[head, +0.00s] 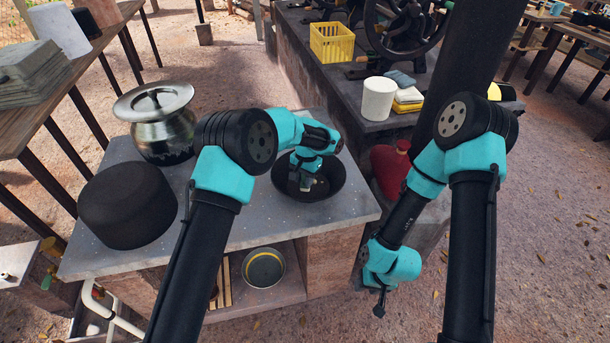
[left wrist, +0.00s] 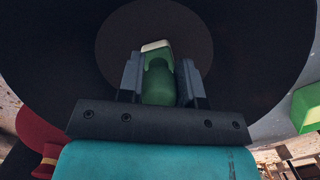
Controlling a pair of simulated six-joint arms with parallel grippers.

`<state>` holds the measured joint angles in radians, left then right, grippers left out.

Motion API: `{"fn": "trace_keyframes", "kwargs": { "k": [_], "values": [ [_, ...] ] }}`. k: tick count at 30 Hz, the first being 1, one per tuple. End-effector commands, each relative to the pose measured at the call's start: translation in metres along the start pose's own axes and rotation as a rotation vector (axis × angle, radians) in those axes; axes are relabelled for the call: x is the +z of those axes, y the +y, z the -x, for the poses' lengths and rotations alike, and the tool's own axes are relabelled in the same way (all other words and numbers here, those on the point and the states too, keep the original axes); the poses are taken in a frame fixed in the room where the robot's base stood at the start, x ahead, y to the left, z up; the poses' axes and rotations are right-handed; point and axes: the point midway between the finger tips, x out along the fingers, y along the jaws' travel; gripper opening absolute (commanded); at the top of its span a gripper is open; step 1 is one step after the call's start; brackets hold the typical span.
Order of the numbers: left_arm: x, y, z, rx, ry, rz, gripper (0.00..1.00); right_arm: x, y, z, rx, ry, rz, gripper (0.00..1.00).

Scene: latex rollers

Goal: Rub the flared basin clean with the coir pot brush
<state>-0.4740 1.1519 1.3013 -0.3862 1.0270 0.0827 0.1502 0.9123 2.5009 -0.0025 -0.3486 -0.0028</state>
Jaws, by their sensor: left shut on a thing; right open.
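The flared basin (head: 333,184) is a wide dark bowl on the grey counter, and its dark inside fills much of the left wrist view (left wrist: 250,60). My left gripper (head: 303,184) points down into the basin. In the left wrist view its jaws (left wrist: 160,82) are shut on the coir pot brush (left wrist: 160,85), which shows a green body and a pale end. The brush's far side is hidden, and I cannot tell whether it touches the basin. My right gripper (head: 380,303) hangs low, empty and open, right of the counter and away from the basin.
A dark round pot (head: 127,205) and a shiny metal pot (head: 157,122) stand on the counter's left. A red jar (head: 388,165) is right of the basin. A grey bowl (head: 263,268) sits on the shelf below. The side bench holds a yellow crate (head: 332,42) and white cylinder (head: 378,98).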

Motion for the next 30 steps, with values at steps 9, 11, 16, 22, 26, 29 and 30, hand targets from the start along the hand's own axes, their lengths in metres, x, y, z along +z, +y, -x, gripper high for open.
{"fn": "trace_keyframes", "kwargs": {
  "k": [9, 11, 16, 22, 26, 29, 30],
  "values": [
    [0.0048, 0.0022, -0.002, 0.001, -0.004, 0.0, 0.0, 0.0, 0.0, 0.0, 0.0, 0.0, 0.0, 0.43],
    [0.0047, 0.0022, -0.0018, 0.001, -0.003, 0.0, 0.0, 0.0, 0.0, 0.0, 0.0, 0.0, 0.0, 0.43],
    [0.0016, 0.0068, 0.0002, 0.0, -0.002, -0.001, 0.0, 0.0, 0.0, 0.0, 0.0, 0.0, 0.0, 0.43],
    [-0.0006, 0.0092, 0.0021, 0.0, -0.001, 0.0, 0.0, 0.0, 0.0, 0.0, 0.0, 0.0, 0.0, 0.43],
    [-0.0007, 0.0091, 0.0024, 0.0, 0.0, 0.0, 0.0, 0.0, 0.0, 0.0, 0.0, 0.0, 0.0, 0.43],
    [-0.002, 0.0086, 0.0025, -0.001, 0.001, 0.0, 0.0, 0.0, 0.0, 0.0, 0.0, 0.0, 0.0, 0.43],
    [-0.0034, 0.008, 0.0025, -0.001, 0.001, 0.001, 0.0, 0.0, 0.0, 0.0, 0.0, 0.0, 0.0, 0.43]
  ]
}}
